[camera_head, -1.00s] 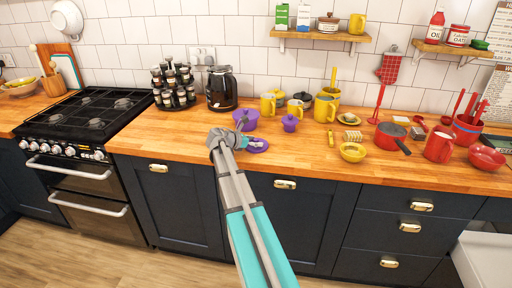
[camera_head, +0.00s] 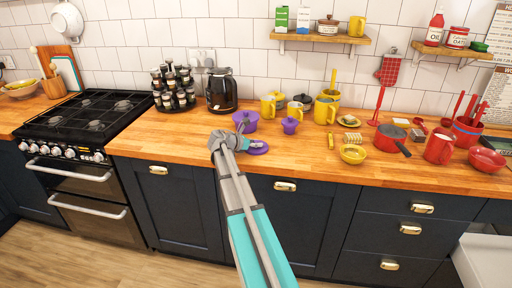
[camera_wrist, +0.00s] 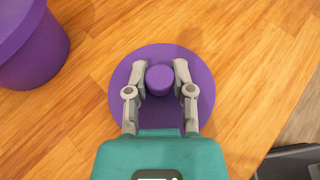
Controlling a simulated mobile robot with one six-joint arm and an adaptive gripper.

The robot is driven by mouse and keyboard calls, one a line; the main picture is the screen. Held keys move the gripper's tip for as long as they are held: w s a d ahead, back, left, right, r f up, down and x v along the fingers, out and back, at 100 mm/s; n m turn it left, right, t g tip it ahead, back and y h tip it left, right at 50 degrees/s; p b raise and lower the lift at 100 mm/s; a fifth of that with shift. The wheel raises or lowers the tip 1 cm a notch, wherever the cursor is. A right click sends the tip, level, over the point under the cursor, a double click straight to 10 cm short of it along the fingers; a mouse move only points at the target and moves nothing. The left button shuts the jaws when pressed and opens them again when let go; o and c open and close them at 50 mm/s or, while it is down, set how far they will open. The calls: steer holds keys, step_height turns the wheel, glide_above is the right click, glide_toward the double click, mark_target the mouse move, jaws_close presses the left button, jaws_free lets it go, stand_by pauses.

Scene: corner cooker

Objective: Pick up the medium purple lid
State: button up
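The purple lid (camera_head: 260,150) is a flat round disc with a raised knob, on the wooden counter near its front edge. In the wrist view the lid (camera_wrist: 203,92) lies below my gripper (camera_wrist: 160,77), with its knob between the two fingertips. The fingers are drawn in to about the knob's width and appear shut on it. In the head view my gripper (camera_head: 246,145) reaches in from the left of the lid and hides part of it. The lid appears to be at counter level; any small gap beneath it cannot be seen.
A larger purple pot (camera_head: 249,125) stands just behind the lid, and it shows at upper left in the wrist view (camera_wrist: 35,50). A small purple pot (camera_head: 289,126) stands to its right. Yellow cookware, red cookware, a black kettle (camera_head: 222,92) and a spice rack (camera_head: 174,88) stand around.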

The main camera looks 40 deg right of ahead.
mark_target(256, 141)
steer(key=shift+c, duration=0.6)
steer(key=shift+r, duration=0.15)
step_height(256, 141, up, 3)
steer(key=p, duration=0.3)
steer(key=s+a+r+p, duration=0.3)
steer(key=s+r+p, duration=0.6)
steer(key=s, duration=0.4)
steer(key=shift+s+a+r+p, duration=0.25)
steer(key=shift+a+r+p, duration=0.15)
steer(key=shift+p, duration=0.1)
steer(key=shift+s+f, duration=0.1)
